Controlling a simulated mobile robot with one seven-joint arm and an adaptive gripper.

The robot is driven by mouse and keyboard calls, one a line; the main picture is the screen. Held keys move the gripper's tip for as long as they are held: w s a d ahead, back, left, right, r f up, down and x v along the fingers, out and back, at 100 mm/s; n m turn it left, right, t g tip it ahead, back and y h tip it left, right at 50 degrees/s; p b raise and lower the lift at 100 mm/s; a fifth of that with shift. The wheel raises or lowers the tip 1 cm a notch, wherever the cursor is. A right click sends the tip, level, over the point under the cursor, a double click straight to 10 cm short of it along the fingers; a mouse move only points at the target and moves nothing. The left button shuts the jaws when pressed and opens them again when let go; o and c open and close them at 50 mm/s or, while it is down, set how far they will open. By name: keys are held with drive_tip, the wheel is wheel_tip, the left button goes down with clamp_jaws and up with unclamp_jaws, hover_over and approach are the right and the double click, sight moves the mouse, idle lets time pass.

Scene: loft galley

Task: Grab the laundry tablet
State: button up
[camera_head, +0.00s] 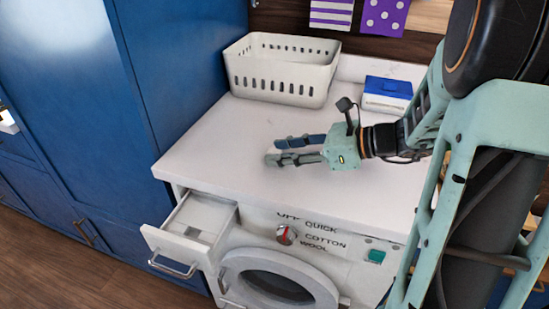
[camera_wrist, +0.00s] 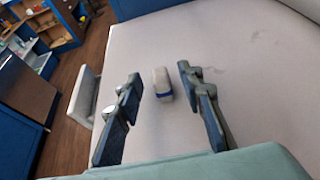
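The laundry tablet appears to be the small white block with a blue band (camera_wrist: 163,85) in the wrist view. It lies on the white top of the washing machine, between the two fingers of my gripper (camera_wrist: 158,76) and towards their tips. The fingers are spread, with a gap on each side of the tablet. In the head view my gripper (camera_head: 272,150) is low over the middle of the washer top (camera_head: 215,150), pointing left with its fingers apart. I cannot make out the tablet in the head view; the fingers may hide it.
A white slotted basket (camera_head: 280,75) stands at the back left of the top. A white box with a blue lid (camera_head: 386,96) is at the back right. The washer's drawer (camera_head: 190,225) is pulled open at the front left. A blue cabinet (camera_head: 185,60) borders the left.

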clamp_jaws()
drive_tip(key=shift+r, duration=0.1)
idle(0.3)
